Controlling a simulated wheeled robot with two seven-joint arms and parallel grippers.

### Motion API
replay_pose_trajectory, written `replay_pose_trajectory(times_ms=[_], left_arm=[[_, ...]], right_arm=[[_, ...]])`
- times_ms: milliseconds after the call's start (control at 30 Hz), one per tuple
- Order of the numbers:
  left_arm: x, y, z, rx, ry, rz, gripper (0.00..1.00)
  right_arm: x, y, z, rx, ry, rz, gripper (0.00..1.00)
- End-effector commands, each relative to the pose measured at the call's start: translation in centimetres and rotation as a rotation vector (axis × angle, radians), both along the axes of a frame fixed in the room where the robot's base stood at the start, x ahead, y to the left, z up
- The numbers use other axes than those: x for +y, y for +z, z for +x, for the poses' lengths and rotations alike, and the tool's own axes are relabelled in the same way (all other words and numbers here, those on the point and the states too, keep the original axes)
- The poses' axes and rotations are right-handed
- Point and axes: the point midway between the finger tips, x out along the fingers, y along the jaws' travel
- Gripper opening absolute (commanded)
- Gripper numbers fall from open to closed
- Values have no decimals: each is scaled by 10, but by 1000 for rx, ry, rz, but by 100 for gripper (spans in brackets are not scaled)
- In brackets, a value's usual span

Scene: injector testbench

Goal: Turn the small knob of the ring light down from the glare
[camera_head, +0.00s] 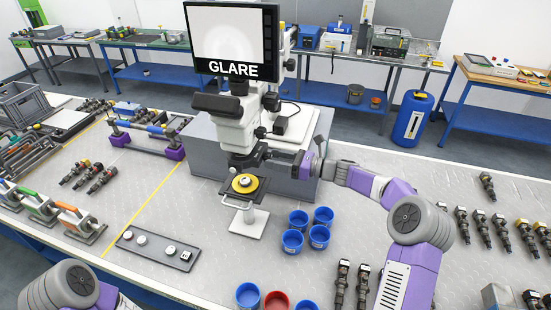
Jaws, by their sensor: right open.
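The white microscope (235,130) stands at the middle of the bench. Its monitor (235,40) shows a white picture with the word GLARE. The dark ring light (246,158) appears under the microscope head, above a yellow round stage (244,184) with a small part on it. My right gripper (272,155) reaches in from the right and is open beside the ring light, close to it. The small knob is too small or hidden to make out, and I cannot tell whether the fingers touch it. My left gripper is out of view; only my left arm shows at the bottom left.
A dark tray with knobs (158,250) lies left of the stage. Injectors (502,232) lie at right.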

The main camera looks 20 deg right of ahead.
Motion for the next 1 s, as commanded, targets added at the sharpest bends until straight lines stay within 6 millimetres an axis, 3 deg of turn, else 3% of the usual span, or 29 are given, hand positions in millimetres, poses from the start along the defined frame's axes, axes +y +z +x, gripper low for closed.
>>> replay_pose_trajectory(times_ms=[367,700,1000], left_arm=[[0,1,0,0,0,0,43],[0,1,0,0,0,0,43],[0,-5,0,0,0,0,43]], right_arm=[[5,0,4,0,-1,0,55],[5,0,4,0,-1,0,3],[5,-1,4,-30,-1,-20,1]])
